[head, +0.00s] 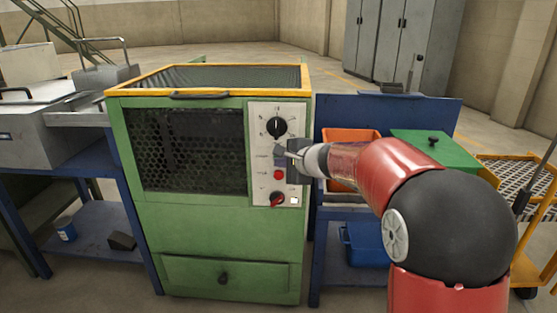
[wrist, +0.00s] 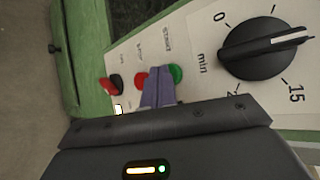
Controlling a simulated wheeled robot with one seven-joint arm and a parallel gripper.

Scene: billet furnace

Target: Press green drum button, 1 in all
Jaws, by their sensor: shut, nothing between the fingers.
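The green drum button (wrist: 176,73) shows in the wrist view, labelled START, on the pale control panel (wrist: 190,42). In the head view my gripper hides it. My gripper (wrist: 158,76) is shut and empty, its fingertips in front of the panel. In the wrist view the tips overlap the button's left edge and lie between it and the red button (wrist: 141,79). I cannot tell whether they touch the green button. In the head view my gripper (head: 280,153) reaches the panel from the right, below the black timer dial (head: 276,127) and above the red button (head: 278,174).
A red and black knob (head: 277,199) sits low on the panel of the green machine (head: 215,225). Blue benches (head: 95,220) stand on both sides. An orange bin (head: 345,138), a green box (head: 432,150) and a yellow cart (head: 530,225) are to the right.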

